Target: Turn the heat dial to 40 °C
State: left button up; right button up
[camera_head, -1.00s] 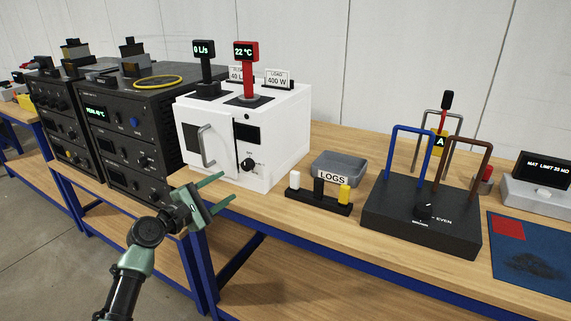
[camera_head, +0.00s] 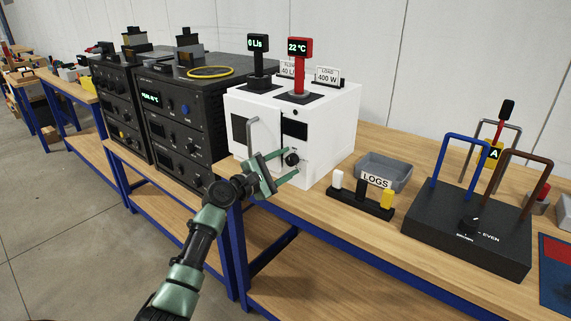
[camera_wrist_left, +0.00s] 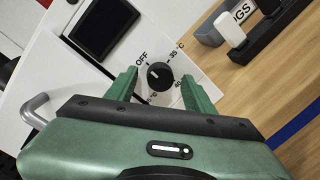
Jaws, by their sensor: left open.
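The heat dial (camera_head: 292,159) is a black round knob on the lower front of the white box (camera_head: 333,125). In the left wrist view the dial (camera_wrist_left: 160,75) has the labels OFF, 35 °C and a partly covered 40 around it. A small white mark on the knob seems to face OFF. My left gripper (camera_head: 293,167) is open in front of the panel. Its two green fingers (camera_wrist_left: 160,88) stand on either side of the dial, apart from it; the exact depth is hard to tell. The red-post display (camera_head: 299,47) reads 22 °C. My right gripper is not in view.
A grey door handle (camera_head: 252,141) sticks out left of the dial. A small stand with white, black and yellow pegs (camera_head: 361,204) and a grey LOGS tray (camera_head: 384,172) stand to the right. Black rack units (camera_head: 190,115) stand to the left.

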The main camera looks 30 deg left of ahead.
pick_arm(q)
grip_shut()
